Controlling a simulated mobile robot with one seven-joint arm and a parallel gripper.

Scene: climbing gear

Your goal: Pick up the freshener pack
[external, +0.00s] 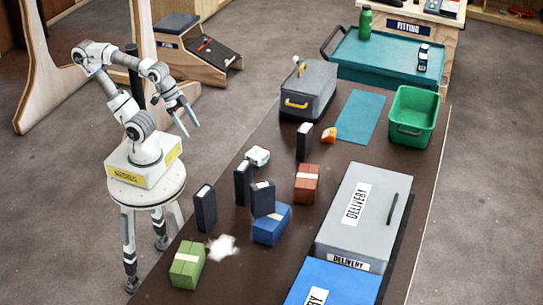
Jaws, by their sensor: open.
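I cannot tell which item is the freshener pack; no label on the small items is readable. Box-like packs with pale bands lie on the brown table: a green one (187,266) at the near left, a blue one (271,227) in the middle, and a red-brown one (307,184) farther back. Several dark upright boxes stand among them, including one at the left edge (204,209) and one leaning by the blue pack (262,199). My gripper (191,129) is open and empty, pointing down left of the table, apart from every item.
A white-and-green item (257,156), white crumpled material (222,246) and an orange item (329,135) lie on the table (232,283). A grey toolbox (308,92), green bin (412,117), grey delivery box (365,212) and blue delivery box (333,283) stand around them. A blue mat (361,117) is clear.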

